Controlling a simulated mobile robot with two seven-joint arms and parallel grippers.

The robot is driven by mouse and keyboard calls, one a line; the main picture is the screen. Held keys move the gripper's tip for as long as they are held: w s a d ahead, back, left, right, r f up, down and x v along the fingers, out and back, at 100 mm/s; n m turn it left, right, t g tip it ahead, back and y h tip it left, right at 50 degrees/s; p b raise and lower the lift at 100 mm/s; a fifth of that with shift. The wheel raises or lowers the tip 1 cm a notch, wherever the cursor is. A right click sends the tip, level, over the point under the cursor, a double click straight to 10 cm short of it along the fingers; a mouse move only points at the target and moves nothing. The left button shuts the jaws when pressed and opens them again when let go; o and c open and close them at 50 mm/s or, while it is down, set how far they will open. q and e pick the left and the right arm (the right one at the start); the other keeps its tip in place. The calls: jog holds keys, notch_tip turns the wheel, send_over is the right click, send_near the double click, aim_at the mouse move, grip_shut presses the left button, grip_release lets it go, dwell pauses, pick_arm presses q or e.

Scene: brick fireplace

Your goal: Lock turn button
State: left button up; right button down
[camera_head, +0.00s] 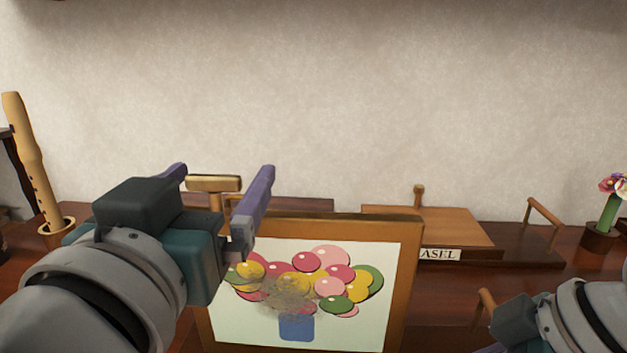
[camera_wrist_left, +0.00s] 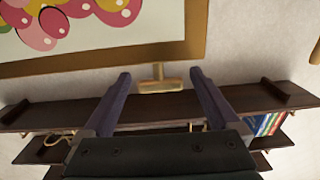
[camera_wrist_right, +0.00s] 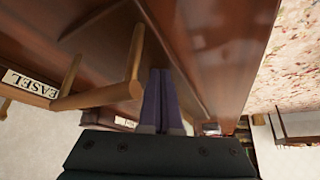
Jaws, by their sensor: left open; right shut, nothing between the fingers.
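The turn button (camera_head: 213,183) is a brass T-shaped piece at the top edge of a wood-framed picture (camera_head: 413,280) of colourful balloons. Its crossbar lies level, roughly along the frame's top edge. My left gripper (camera_head: 224,171) is open, with one purple finger on each side of the button. In the left wrist view the button (camera_wrist_left: 160,86) shows between the fingertips (camera_wrist_left: 160,73), with a gap on both sides. My right gripper (camera_wrist_right: 161,72) is shut and empty, beside a wooden handle (camera_wrist_right: 103,97). The left arm hides part of the frame's left side.
Behind the picture is a wooden stand labelled EASEL (camera_head: 439,254). A recorder (camera_head: 32,165) stands at the far left and a flower pot (camera_head: 601,237) at the far right. Dark shelves (camera_wrist_left: 265,97) show in the left wrist view. The wall above is bare.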

pick_arm(q)
jog(key=c, duration=1.4)
